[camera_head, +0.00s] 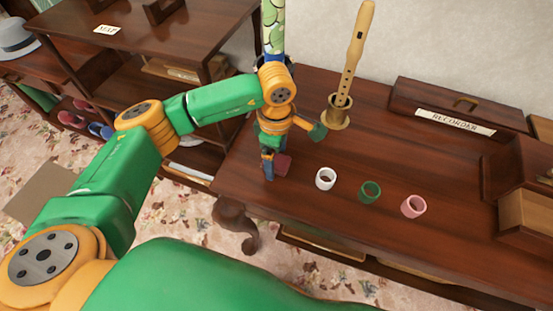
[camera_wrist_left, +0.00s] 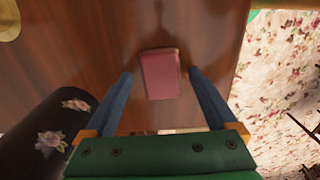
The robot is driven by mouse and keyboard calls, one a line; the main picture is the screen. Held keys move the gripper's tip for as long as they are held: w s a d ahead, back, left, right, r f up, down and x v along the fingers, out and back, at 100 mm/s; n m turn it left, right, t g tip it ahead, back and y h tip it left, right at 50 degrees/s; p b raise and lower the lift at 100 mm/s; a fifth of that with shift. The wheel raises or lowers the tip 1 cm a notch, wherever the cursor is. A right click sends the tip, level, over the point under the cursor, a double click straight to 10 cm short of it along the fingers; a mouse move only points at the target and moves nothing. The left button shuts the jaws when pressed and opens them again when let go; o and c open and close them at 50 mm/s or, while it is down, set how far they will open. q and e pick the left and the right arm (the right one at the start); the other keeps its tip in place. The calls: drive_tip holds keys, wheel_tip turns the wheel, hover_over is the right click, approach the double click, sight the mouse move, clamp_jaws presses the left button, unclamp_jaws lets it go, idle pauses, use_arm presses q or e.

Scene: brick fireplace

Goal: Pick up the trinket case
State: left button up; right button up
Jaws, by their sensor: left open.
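The trinket case appears to be the small dark red box (camera_head: 283,165) near the front left of the brown wooden table. In the left wrist view the case (camera_wrist_left: 160,80) shows as a reddish rectangle, slightly turned, between the two blue fingers. My left gripper (camera_head: 268,167) points down beside the case and partly hides it in the head view. The gripper is open, with a gap on each side of the case in the wrist view. I cannot tell exactly how far above the tabletop the fingertips are. My right gripper is not in view.
White (camera_head: 325,178), green (camera_head: 370,191) and pink (camera_head: 414,206) rings lie to the right. A recorder (camera_head: 354,58) stands upright in a holder behind. A tall patterned object (camera_head: 273,28) is behind my wrist. A dark flowered object (camera_wrist_left: 50,135) is close to the left finger.

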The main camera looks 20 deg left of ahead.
use_arm(q)
drive_tip(key=shift+s, duration=0.15)
drive_tip(key=c, duration=0.6)
drive_tip(key=shift+r, duration=0.1)
drive_tip(key=c, duration=0.8)
